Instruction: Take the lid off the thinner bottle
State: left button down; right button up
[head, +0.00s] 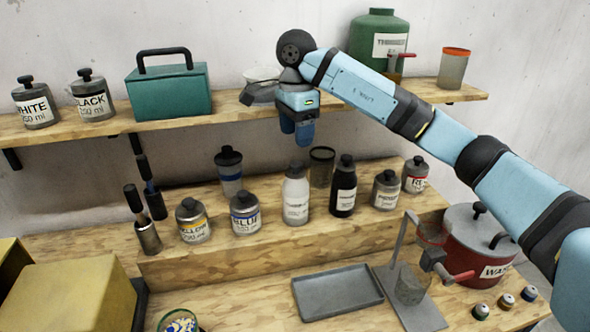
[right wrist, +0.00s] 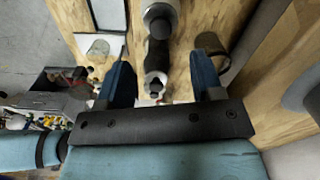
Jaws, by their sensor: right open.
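A white bottle (head: 295,201) with a dark cap and a black bottle (head: 343,193) with a dark cap stand upright side by side on the wooden step. Their small labels are too blurred to read. A green container (head: 378,36) on the upper shelf has a label that seems to read "THINNER". My right gripper (head: 299,140) is open, pointing down above the bottles and apart from them. In the right wrist view a dark bottle top (right wrist: 156,60) shows between its fingers (right wrist: 164,80); I cannot tell which bottle it is. My left gripper is not in view.
A dark cup (head: 321,167) stands behind the bottles. Several capped jars, such as the blue-label one (head: 245,213), stand along the step. The upper shelf (head: 235,116) is close behind my right gripper. A grey tray (head: 338,291) and a red pot (head: 463,255) are in front.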

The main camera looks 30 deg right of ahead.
aim_at(296, 163)
jog(key=shift+w+f, duration=0.1)
jog(key=shift+f, duration=0.8)
notch_tip(296, 163, down, 6)
jog(key=shift+r+p, duration=0.1)
jog(key=shift+p, duration=0.35)
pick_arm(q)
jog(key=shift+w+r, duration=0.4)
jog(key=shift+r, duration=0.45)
pick_arm(e)
jog(key=shift+a, duration=0.1)
jog(key=shift+c, duration=0.2)
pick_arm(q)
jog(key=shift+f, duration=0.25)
pick_arm(e)
jog(key=c, duration=1)
